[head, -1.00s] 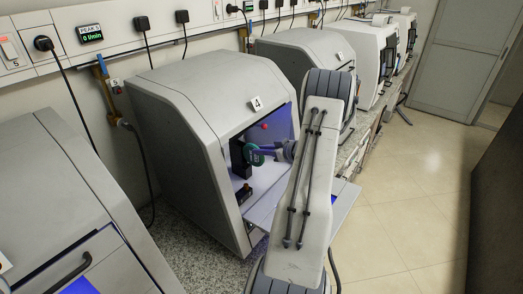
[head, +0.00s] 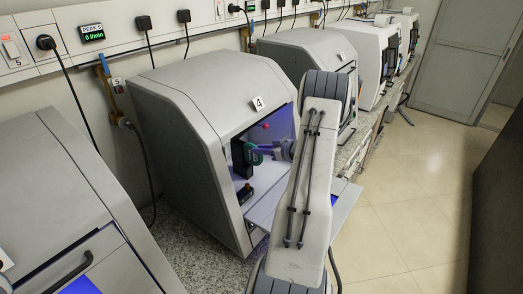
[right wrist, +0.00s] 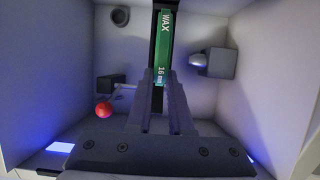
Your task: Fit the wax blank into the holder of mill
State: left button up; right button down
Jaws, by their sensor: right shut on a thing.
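The green wax blank (head: 254,157) is inside the open chamber of mill 4 (head: 192,100). In the right wrist view the blank (right wrist: 163,45) is seen edge-on, marked WAX and 16. My right gripper (head: 265,149) is shut on its near edge; its fingers (right wrist: 160,82) show in the wrist view. The black holder (head: 239,160) stands at the chamber's left, and the blank's far side meets or overlaps it. Dark holder edges flank the blank in the wrist view. I cannot tell how deep it sits. My left gripper is not in view.
A red ball knob (right wrist: 103,110) on a lever sits left of my fingers in the wrist view. A grey block with a pale nose (right wrist: 215,61) is at the right. Chamber walls are close around. More mills (head: 300,60) stand along the bench.

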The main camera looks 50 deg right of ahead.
jog(key=shift+b+x, duration=0.3)
jog(key=shift+x, duration=1.1)
jog(key=c, duration=0.7)
grip_release()
jog(key=shift+r, duration=0.15)
jog(key=shift+c, duration=0.2)
jog(key=shift+s, duration=0.3)
jog(key=b+v, duration=0.3)
jog(key=v, duration=0.7)
